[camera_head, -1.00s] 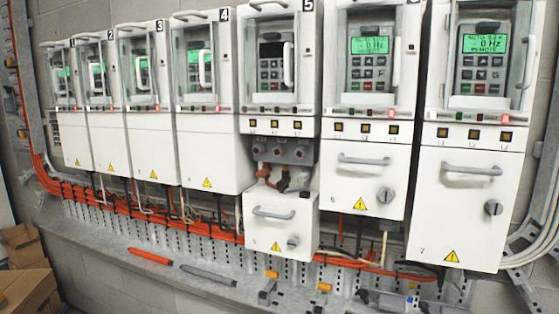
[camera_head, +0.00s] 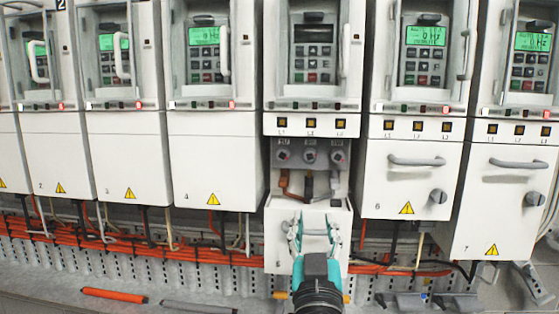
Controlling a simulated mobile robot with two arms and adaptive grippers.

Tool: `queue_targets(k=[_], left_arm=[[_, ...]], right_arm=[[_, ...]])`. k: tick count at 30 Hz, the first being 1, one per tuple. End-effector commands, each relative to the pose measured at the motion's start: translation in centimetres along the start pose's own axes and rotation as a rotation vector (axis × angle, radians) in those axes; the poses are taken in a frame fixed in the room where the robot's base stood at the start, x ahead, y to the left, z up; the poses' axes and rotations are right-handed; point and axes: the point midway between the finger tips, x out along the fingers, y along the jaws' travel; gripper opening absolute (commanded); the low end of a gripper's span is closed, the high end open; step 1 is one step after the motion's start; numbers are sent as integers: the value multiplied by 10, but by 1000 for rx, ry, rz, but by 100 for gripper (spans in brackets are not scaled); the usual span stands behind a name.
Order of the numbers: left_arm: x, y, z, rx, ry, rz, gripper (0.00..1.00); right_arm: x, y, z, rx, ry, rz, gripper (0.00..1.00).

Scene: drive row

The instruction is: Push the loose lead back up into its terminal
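Drive 5 (camera_head: 306,94) has a dark display, and its lower cover (camera_head: 277,226) sits low. The terminal block (camera_head: 324,143) above the cover is exposed, with three round terminals. An orange-brown lead (camera_head: 284,181) stands under the left terminal and a black lead (camera_head: 307,187) under the middle one. Another lead shows under the right terminal. At this size I cannot tell which lead is loose. My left gripper (camera_head: 315,232) is in front of the cover, below the leads, with its fingers spread. It hides most of the cover's handle. I see nothing held. My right gripper is out of view.
Closed drives stand on both sides, including drive 4 (camera_head: 214,157) and drive 6 (camera_head: 409,178) with its protruding handle. Orange cables (camera_head: 190,248) run behind and below. An orange pen-like tool (camera_head: 115,295) and a grey one (camera_head: 197,306) lie on the ledge.

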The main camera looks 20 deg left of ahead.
Motion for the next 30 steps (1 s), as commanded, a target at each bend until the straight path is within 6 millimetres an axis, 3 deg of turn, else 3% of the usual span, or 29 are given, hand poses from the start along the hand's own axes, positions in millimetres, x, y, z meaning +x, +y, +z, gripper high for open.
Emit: queue_targets(k=[3, 8, 16, 24, 30], left_arm=[[-5, -3, -21, -44, 40, -7, 38], [12, -4, -26, -44, 45, -11, 38], [70, -5, -30, -41, 44, -12, 38], [127, -6, -32, -42, 43, -12, 38], [156, -6, -30, -43, 40, -11, 38]], right_arm=[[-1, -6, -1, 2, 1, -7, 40], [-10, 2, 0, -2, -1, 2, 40], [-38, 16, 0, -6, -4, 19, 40], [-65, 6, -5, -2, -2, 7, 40], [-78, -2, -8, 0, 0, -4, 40]])
